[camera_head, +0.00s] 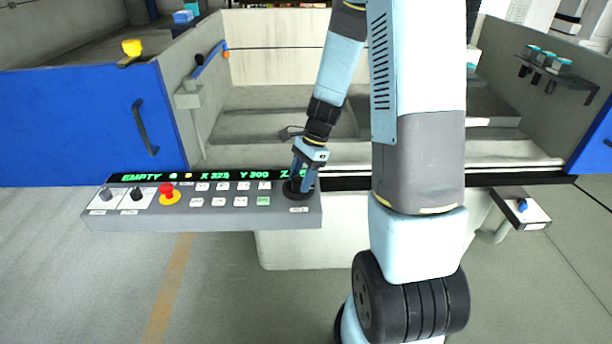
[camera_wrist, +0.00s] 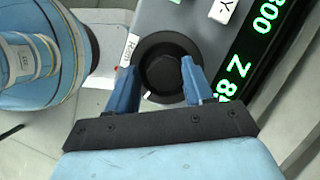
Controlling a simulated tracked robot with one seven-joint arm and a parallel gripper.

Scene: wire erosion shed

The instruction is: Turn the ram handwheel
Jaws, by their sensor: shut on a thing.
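The ram handwheel (camera_head: 298,191) is a black round wheel at the right end of the grey control panel (camera_head: 240,214). In the wrist view the handwheel (camera_wrist: 168,45) shows as a dark disc with a raised round hub in its middle. My gripper (camera_head: 303,180) points down onto it from above. In the wrist view the two blue fingers of my gripper (camera_wrist: 158,80) stand on either side of the hub and are shut on it. The fingers hide parts of the wheel's rim.
A green readout strip (camera_head: 220,176) runs along the panel's back edge. A red and yellow stop button (camera_head: 168,194), two black knobs (camera_head: 137,194) and several white buttons lie left of the wheel. A blue door (camera_head: 85,125) with a dark handle stands behind at left.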

